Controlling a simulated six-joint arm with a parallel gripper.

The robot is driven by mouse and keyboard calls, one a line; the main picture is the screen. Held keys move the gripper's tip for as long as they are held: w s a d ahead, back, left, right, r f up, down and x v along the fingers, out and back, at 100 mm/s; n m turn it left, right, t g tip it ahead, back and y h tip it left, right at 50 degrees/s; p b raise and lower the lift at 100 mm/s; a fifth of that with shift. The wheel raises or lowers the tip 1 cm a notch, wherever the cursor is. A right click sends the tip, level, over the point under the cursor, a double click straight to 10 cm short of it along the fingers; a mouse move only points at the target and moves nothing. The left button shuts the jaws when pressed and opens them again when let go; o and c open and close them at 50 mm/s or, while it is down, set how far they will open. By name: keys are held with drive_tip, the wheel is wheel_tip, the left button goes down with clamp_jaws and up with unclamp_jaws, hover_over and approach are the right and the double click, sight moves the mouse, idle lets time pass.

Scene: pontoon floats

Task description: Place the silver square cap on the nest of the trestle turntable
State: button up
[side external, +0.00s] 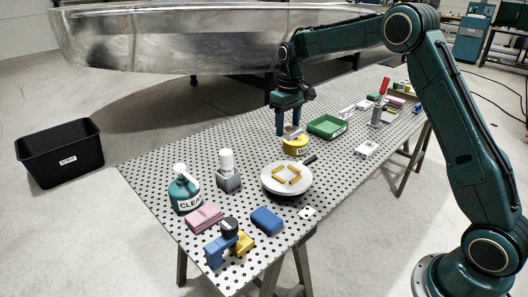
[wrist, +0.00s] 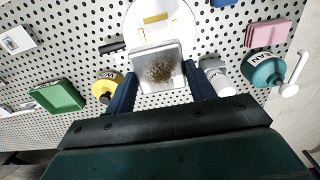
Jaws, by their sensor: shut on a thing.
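The silver square cap (wrist: 158,66) is between the two blue fingers of my gripper (wrist: 160,69) in the wrist view, with a brownish speckled patch on its face. My gripper (side external: 289,130) is shut on the cap, which shows as a small silver piece (side external: 293,132) in the side view. They are above the table, near the yellow wax tin (side external: 296,147). The turntable (side external: 273,187) is a round white disc, in front of my gripper in the side view. Its nest of yellow bars (side external: 287,175) looks empty. In the wrist view the cap overlaps the turntable's near edge (wrist: 137,30).
A black handle (side external: 309,160) lies beside the turntable. The green tray (side external: 327,127), sealant bottle (side external: 228,178), teal cleaner bottle (side external: 184,194), pink sponge (side external: 204,217) and blue block (side external: 266,220) stand around it on the perforated table. A black bin (side external: 60,155) is on the floor.

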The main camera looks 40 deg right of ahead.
sight(285, 174)
wheel_tip(285, 174, down, 15)
drive_tip(key=shift+r, duration=0.2)
idle(0.6)
drive_tip(key=shift+f, duration=0.1)
drive_tip(key=shift+f, duration=0.2)
